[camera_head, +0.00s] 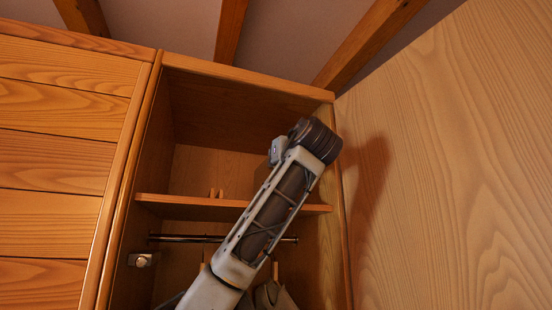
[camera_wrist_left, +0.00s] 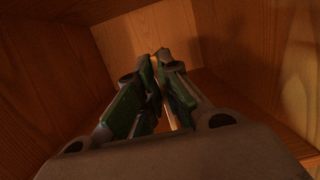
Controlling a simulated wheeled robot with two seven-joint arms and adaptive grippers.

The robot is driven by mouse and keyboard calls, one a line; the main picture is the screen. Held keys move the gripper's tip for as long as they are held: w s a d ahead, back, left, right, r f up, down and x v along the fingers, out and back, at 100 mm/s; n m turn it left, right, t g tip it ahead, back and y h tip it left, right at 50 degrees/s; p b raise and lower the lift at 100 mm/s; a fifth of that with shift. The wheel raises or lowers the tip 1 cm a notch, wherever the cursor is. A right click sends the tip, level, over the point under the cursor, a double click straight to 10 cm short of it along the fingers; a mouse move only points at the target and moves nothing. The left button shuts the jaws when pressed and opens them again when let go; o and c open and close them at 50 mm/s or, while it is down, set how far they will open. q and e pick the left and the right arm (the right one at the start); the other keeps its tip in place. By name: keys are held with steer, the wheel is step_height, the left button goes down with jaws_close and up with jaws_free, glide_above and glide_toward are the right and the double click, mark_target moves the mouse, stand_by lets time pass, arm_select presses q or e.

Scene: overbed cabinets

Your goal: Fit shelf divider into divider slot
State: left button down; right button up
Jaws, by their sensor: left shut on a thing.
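My left gripper shows in the left wrist view (camera_wrist_left: 160,62), its green-padded fingers closed together on a thin piece of wood, the shelf divider (camera_wrist_left: 173,121), of which only a narrow strip shows between the fingers. In the head view my left arm reaches up into the open cabinet, and the wrist hides the fingers. A brown wooden edge just left of the wrist looks like part of the divider (camera_head: 263,172). Two small wooden pegs, which look like the divider slot (camera_head: 216,193), stand on the shelf (camera_head: 180,201) left of my arm. My right gripper is not in view.
The cabinet has a side wall (camera_head: 150,150) on the left and a large wooden panel (camera_head: 450,160) close on the right of my wrist. Below the shelf are a clothes rail (camera_head: 185,239) and hanging clothes (camera_head: 275,296). The upper left compartment is free.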

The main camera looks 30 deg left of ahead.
arm_select(q)
steer(key=shift+f, duration=0.1)
steer(key=c, duration=1.5)
jaws_free()
steer(key=shift+d, duration=0.1)
steer(key=v, duration=1.2)
